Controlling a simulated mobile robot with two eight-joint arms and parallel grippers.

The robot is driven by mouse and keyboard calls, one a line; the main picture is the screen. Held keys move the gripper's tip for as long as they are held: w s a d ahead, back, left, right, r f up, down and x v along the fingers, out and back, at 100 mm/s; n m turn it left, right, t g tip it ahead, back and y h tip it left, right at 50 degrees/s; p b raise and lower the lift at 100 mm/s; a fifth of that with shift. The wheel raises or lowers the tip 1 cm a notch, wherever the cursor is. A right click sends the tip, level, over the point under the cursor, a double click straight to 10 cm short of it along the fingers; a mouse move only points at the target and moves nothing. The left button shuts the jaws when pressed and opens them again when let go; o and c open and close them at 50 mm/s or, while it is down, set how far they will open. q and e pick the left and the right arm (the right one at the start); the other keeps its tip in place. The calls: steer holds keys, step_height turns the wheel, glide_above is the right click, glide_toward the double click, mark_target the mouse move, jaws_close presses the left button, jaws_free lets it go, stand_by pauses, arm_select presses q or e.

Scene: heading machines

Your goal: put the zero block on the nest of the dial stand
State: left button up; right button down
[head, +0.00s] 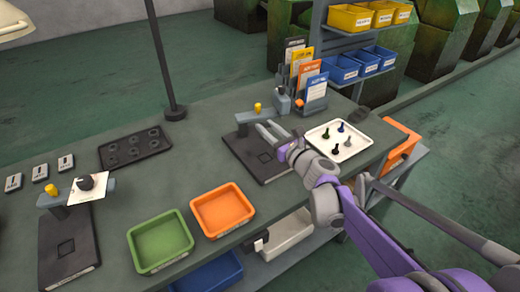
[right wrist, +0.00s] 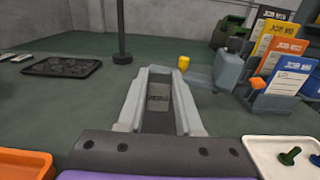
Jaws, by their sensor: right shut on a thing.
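My right gripper (head: 268,131) is over the dark base of the middle stand (head: 244,148), which has a grey post and a yellow knob. In the right wrist view my right gripper (right wrist: 160,72) is shut on a small grey block, the zero block (right wrist: 158,92); its label is too small to read. In the head view I cannot make the block out between the fingers. A square nest outline (head: 265,156) shows on this base, in front of the fingers. My left gripper is not in view.
A white tray (head: 358,148) with several small coloured pieces lies right of the gripper. A card rack (head: 315,104) stands behind it. Green (head: 160,264) and orange (head: 222,232) trays lie at the front. A lamp pole (head: 160,60) rises behind a dark tray (head: 134,148).

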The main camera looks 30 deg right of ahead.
glide_above(268, 161)
step_height(268, 161, down, 4)
steer(key=shift+w+d+f+b, duration=0.15)
steer(key=shift+f+b, duration=0.05)
steer(key=shift+b, duration=0.25)
step_height(268, 161, down, 4)
steer(key=shift+w+f+b, duration=0.1)
steer(key=shift+b, duration=0.35)
steer(key=c, duration=1)
jaws_free()
steer(key=shift+f, duration=0.15)
steer(key=o, duration=0.4)
steer(key=shift+r, duration=0.25)
steer(key=s, duration=0.8)
steer(key=s+d, duration=0.1)
steer(key=s, duration=0.3)
